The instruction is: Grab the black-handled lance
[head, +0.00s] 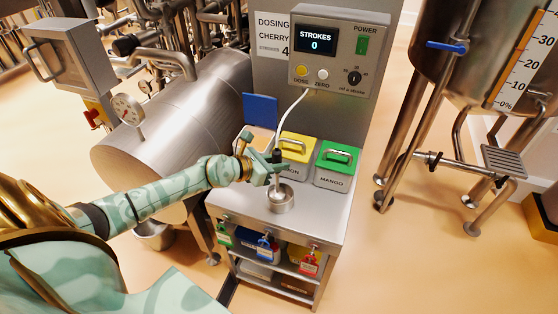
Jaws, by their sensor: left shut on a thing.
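The black-handled lance (277,157) stands upright on the steel cart top, its lower end in a small metal cup (281,200). A white hose runs from the lance up toward the dosing box. My left gripper (274,167) reaches in from the left and is shut on the lance near its black handle. The fingers partly hide the lance. My right gripper is not in view.
A yellow-lidded bin (296,146) and a green-lidded MANGO bin (337,160) stand just behind and right. The dosing box (334,52) reads STROKES 0. A steel tank (180,110) lies left; coloured tags (266,247) hang below the cart's front edge.

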